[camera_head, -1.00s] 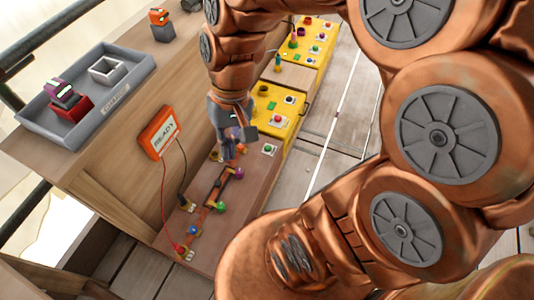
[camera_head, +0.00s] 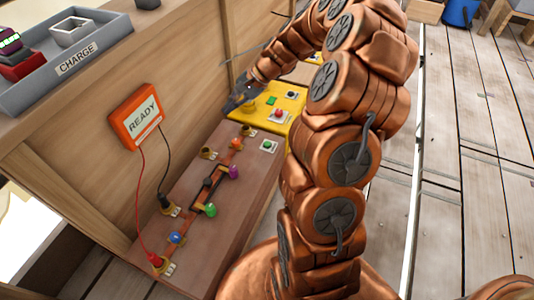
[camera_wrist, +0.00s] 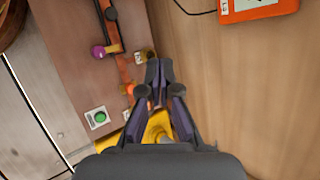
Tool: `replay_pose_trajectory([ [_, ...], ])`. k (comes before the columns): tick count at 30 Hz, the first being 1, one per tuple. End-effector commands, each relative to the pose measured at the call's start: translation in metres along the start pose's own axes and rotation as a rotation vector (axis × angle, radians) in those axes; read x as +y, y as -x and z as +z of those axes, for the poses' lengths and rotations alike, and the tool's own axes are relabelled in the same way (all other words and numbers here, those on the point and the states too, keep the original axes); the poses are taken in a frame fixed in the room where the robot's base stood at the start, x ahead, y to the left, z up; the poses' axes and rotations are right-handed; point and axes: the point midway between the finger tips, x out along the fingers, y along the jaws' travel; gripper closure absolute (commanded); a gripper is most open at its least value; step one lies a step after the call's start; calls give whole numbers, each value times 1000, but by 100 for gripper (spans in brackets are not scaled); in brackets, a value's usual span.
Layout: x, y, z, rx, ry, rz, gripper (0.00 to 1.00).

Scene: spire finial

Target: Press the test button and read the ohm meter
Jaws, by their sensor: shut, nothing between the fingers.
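The orange meter (camera_head: 136,114) hangs on the wooden wall at the left and its screen reads READY. A corner of it shows in the wrist view (camera_wrist: 257,10). A green button on a white plate (camera_head: 268,146) sits at the far right of the brown board; it shows in the wrist view (camera_wrist: 98,117) left of my gripper. I see no label naming it as the test button. My gripper (camera_head: 236,102) is shut and empty, above the far end of the board near the wall. Its closed fingers (camera_wrist: 160,82) are apart from the green button.
The brown board (camera_head: 222,225) carries a track with coloured knobs and brass terminals. Red and black leads run from the meter to the terminals. A yellow panel (camera_head: 262,102) with a red button (camera_head: 278,114) lies beyond. A grey CHARGE tray (camera_head: 100,48) stands above left.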

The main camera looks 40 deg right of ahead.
Motion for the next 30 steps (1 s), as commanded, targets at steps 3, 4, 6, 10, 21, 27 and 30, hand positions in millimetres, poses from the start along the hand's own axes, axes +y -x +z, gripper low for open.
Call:
replay_pose_trajectory([
  [3,32,-22,-61,37,-116,-59,100],
  [4,39,-24,-74,46,-144,-73,100],
  [6,55,-31,-102,64,-205,-103,100],
  [10,85,-38,-148,102,-304,-150,100],
  [21,125,-43,-199,150,-426,-203,100],
  [27,124,-42,-199,151,-427,-204,100],
  [30,124,-43,-199,151,-426,-203,100],
])
